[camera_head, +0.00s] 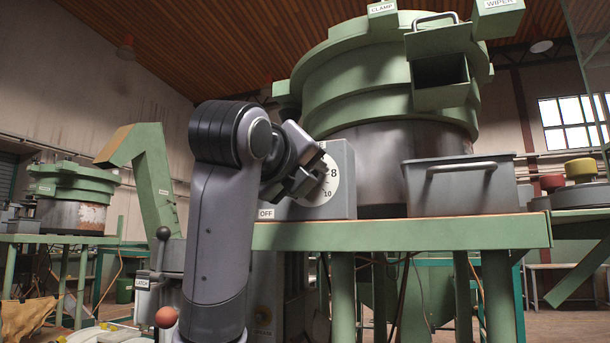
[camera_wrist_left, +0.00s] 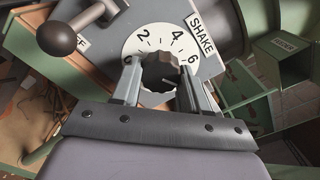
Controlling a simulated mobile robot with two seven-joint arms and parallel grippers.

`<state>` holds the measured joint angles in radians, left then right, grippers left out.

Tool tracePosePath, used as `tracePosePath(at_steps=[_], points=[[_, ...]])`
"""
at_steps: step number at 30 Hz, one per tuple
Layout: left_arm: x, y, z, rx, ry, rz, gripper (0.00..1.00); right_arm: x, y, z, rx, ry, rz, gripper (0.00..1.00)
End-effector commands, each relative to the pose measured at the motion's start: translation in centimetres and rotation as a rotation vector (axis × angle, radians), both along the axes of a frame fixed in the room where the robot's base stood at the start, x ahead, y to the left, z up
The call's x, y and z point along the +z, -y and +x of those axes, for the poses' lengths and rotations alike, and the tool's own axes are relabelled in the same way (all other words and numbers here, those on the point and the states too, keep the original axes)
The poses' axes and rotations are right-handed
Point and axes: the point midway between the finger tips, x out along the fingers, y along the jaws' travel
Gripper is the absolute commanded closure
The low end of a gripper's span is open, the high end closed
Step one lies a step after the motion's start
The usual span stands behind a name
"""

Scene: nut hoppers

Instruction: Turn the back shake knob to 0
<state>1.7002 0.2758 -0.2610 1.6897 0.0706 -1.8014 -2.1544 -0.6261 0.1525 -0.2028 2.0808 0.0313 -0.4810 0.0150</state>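The shake knob (camera_wrist_left: 161,72) is dark and fluted, with a pale pointer line. It sits in the middle of a white numbered dial (camera_wrist_left: 143,43), beside a SHAKE label (camera_wrist_left: 201,33). In the wrist view 0, 2, 4 and 6 can be read on the dial. My left gripper (camera_wrist_left: 160,77) has one finger on each side of the knob, and both seem to touch it. In the head view the left gripper (camera_head: 312,178) is in front of the dial (camera_head: 329,185) on a grey box (camera_head: 343,163), hiding most of the knob. My right gripper is not in view.
A dark round-ended lever (camera_wrist_left: 58,38) is close to the left of the dial in the wrist view. A grey bin with a handle (camera_head: 460,186) stands on the green table (camera_head: 420,234), right of the box. The big green hopper (camera_head: 385,75) rises behind.

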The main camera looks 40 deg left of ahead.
Motion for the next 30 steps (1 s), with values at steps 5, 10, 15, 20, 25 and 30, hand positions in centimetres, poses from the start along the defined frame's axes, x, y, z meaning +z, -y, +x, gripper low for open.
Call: tracePosePath(at_steps=[5,10,15,20,25,30], points=[[-0.01,0.00,-0.01,0.000,0.000,0.000,0.87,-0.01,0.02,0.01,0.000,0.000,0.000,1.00],[0.00,0.00,-0.01,0.000,0.001,-0.010,0.87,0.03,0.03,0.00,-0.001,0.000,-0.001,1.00],[0.02,0.01,0.01,0.001,0.012,-0.061,0.87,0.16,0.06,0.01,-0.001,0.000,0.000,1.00],[0.05,0.04,0.04,0.000,0.035,-0.156,0.87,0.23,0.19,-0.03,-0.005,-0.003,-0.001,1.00],[0.10,0.08,0.04,0.000,0.069,-0.299,0.87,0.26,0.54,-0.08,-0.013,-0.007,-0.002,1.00],[0.16,0.13,0.02,0.000,0.107,-0.456,0.87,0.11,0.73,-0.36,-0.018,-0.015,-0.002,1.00]])
